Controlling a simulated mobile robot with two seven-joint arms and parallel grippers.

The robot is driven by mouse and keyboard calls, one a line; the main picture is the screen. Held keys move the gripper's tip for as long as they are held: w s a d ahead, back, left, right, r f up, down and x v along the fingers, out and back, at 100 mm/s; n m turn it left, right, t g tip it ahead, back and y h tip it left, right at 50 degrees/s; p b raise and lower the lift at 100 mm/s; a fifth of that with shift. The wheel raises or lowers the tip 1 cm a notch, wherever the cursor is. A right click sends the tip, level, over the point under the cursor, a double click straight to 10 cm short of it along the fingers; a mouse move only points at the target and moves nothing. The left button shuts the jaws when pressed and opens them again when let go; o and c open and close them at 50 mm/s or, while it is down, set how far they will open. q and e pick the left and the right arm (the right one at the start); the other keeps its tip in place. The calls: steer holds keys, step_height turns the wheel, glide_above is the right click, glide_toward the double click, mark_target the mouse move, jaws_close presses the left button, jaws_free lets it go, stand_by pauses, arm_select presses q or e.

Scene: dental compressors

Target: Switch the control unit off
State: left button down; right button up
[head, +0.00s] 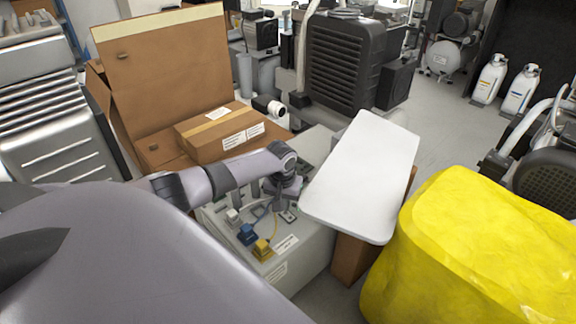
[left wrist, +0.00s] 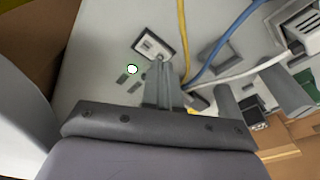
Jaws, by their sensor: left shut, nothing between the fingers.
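The control unit is a pale grey box (head: 305,262) with sockets and coloured plugs on top, in the middle of the head view. A small switch plate (head: 288,215) sits on its top face, and it also shows in the left wrist view (left wrist: 153,47). A round white spot (left wrist: 132,69) lies beside that plate. My left gripper (head: 281,203) points down at the unit's top, close to the plate. Its fingers (left wrist: 165,92) are shut with nothing between them. Whether they touch the surface is unclear. My right gripper is out of view.
Blue (head: 247,234) and yellow (head: 262,249) plugs with cables stand on the unit. A white board (head: 362,175) is close on the right, with a yellow wrapped bulk (head: 470,255) beyond. Cardboard boxes (head: 222,138) and a black compressor (head: 345,65) stand behind.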

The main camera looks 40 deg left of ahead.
arm_select(q)
steer(key=shift+f+b, duration=0.5)
steer(key=shift+f, duration=0.35)
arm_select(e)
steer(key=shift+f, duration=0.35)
arm_select(q)
steer(key=shift+r+p, duration=0.55)
steer(key=shift+p, duration=0.05)
step_height(320, 180, up, 2)
steer(key=shift+r+p, duration=0.1)
steer(key=shift+p, duration=1.1)
step_height(320, 180, up, 3)
steer(key=p, duration=0.3)
steer(key=shift+p, duration=0.4)
steer(key=shift+r+p, duration=0.45)
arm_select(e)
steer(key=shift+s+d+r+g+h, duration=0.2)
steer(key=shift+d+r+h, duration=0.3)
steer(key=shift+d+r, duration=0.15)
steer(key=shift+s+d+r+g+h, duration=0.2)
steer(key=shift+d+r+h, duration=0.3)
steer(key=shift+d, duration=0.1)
